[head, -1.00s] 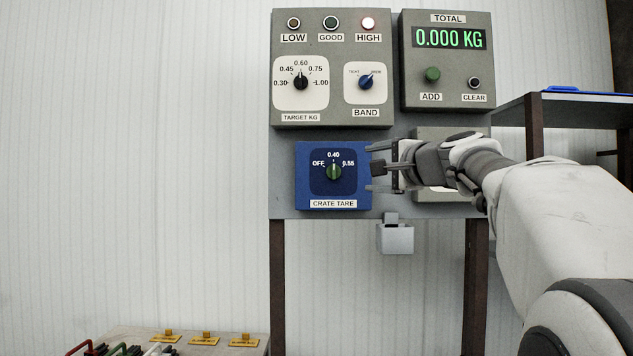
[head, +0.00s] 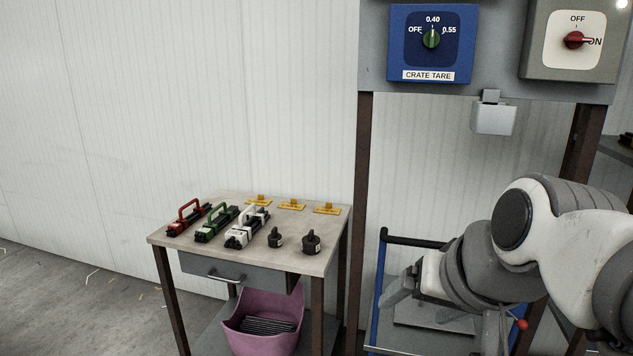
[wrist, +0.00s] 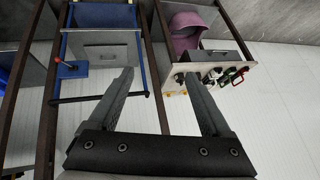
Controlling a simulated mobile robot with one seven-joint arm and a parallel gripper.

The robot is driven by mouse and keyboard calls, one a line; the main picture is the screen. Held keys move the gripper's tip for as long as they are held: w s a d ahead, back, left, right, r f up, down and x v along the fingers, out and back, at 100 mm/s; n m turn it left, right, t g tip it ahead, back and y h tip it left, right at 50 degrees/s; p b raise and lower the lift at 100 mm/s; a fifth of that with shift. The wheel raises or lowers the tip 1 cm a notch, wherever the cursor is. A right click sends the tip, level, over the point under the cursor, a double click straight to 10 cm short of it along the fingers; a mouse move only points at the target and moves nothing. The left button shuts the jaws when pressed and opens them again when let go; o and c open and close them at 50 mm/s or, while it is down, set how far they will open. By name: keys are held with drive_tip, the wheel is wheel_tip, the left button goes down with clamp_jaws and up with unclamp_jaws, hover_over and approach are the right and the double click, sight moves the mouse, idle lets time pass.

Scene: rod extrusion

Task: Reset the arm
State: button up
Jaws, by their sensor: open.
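My gripper (wrist: 158,80) is open and empty in the wrist view, its two grey fingers spread apart and pointing at the lower part of the frame stand. In the head view my arm is bent at the lower right, with my gripper (head: 402,288) low in front of the stand, below the control panel. It touches no control. The blue crate tare box (head: 431,64) is above it, its green knob (head: 431,40) upright at 0.40.
A small table (head: 312,255) at left holds red, green and white handled tools, two dark weights and yellow tags. A purple bin (head: 262,318) sits under it.

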drive_tip(key=s+f+n+g+h, duration=0.1)
drive_tip(key=s+f+n+g, duration=0.1)
drive_tip(key=s+f, duration=0.45)
wheel_tip(320, 180, up, 16)
drive_tip(key=d+p, duration=0.1)
drive_tip(key=p, duration=1.5)
drive_tip(key=shift+w, duration=0.25)
drive_tip(key=c, duration=0.5)
drive_tip(key=shift+a+n, duration=0.2)
drive_tip(key=shift+n, duration=0.1)
